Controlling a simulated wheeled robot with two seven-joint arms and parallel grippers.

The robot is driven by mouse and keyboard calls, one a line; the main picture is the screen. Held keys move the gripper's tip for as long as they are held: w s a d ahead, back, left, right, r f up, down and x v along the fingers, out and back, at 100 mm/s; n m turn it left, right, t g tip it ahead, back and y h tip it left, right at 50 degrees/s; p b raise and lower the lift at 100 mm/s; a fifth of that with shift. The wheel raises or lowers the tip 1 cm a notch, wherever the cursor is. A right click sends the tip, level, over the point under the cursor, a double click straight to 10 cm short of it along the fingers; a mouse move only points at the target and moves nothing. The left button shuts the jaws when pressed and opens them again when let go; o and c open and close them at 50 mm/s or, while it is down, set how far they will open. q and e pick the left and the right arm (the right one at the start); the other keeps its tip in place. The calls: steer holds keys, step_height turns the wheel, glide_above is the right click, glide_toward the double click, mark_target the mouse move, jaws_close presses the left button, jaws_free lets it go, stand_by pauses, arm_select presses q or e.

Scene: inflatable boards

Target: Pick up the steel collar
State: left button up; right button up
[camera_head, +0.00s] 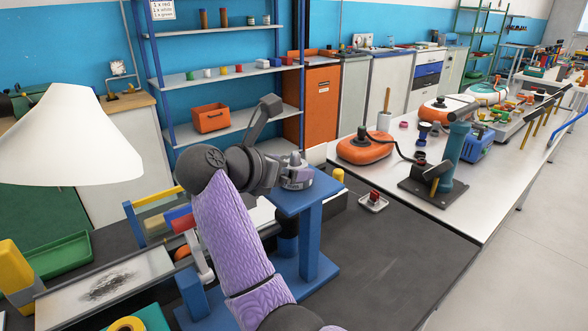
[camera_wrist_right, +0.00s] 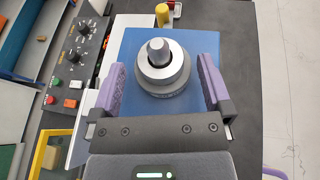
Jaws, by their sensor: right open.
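The steel collar (camera_wrist_right: 178,70) is a shiny ring around a round-tipped grey post (camera_wrist_right: 157,50), above a wider dark grey base, in the right wrist view. In the head view the collar (camera_head: 297,170) sits on top of the blue stand (camera_head: 309,235), partly hidden by my gripper. My right gripper (camera_wrist_right: 161,64) is open, with one purple finger on each side of the collar and a gap at both sides. In the head view my right gripper (camera_head: 280,168) is just left of the collar. My left gripper is not in view.
A control panel (camera_wrist_right: 73,60) with knobs and buttons lies left of the blue stand. A yellow cylinder (camera_head: 338,175) and a small tray with a red piece (camera_head: 373,200) stand beyond it. The dark bench to the right is clear.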

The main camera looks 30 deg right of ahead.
steer(key=shift+d+f, duration=0.1)
steer(key=shift+d, duration=0.25)
steer(key=shift+c, duration=1)
steer(key=c, duration=1.1)
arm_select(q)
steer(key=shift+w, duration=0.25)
arm_select(e)
steer(key=shift+c, duration=0.2)
